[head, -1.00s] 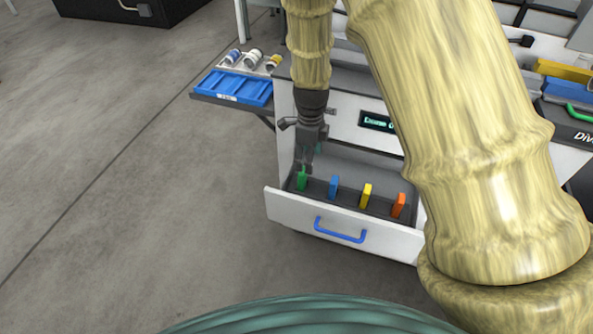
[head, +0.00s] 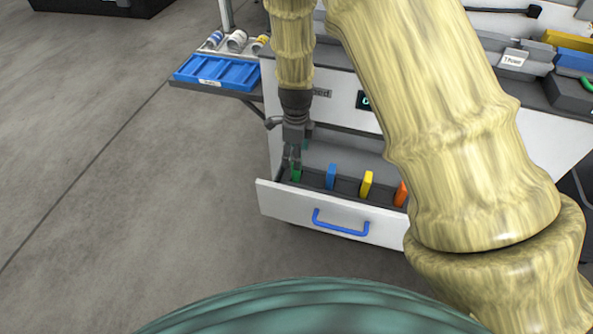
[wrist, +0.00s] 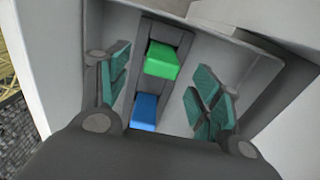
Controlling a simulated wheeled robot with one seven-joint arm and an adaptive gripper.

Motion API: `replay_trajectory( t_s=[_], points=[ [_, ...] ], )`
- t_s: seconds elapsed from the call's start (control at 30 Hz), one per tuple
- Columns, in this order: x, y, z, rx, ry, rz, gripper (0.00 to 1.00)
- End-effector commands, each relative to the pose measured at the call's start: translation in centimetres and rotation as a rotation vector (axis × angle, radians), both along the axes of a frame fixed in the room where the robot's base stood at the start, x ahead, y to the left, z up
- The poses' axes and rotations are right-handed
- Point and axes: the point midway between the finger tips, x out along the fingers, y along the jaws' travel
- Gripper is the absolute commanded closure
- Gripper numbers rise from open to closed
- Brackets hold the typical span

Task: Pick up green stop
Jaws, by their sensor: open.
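The green stop (head: 297,175) stands upright in a dark holder in the open drawer, first at the left of a row. In the wrist view the green stop (wrist: 162,61) lies between the two spread fingers, below them, with a gap on either side. My gripper (head: 293,163) is open and empty, pointing down just over the green stop and partly covering it in the head view. In the wrist view my gripper (wrist: 160,85) shows its teal finger pads wide apart.
A blue stop (head: 331,177), a yellow stop (head: 366,184) and an orange stop (head: 401,194) stand to the right in the same drawer (head: 285,205). The drawer walls are close around my fingers. A blue tray (head: 217,72) sits on a side shelf at left.

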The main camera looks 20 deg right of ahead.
Motion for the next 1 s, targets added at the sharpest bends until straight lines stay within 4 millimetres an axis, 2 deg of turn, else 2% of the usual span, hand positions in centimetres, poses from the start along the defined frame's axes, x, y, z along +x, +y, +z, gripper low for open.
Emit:
replay_trajectory(
  t_s=[0.13,0.47,1.0],
  points=[
    [-0.1,-0.1,-1.6,0.000,0.002,-0.001,0.36],
    [0.0,-0.2,-2.9,0.000,0.000,-0.003,0.36],
    [0.1,-0.3,-7.5,0.001,0.001,-0.002,0.36]
  ],
)
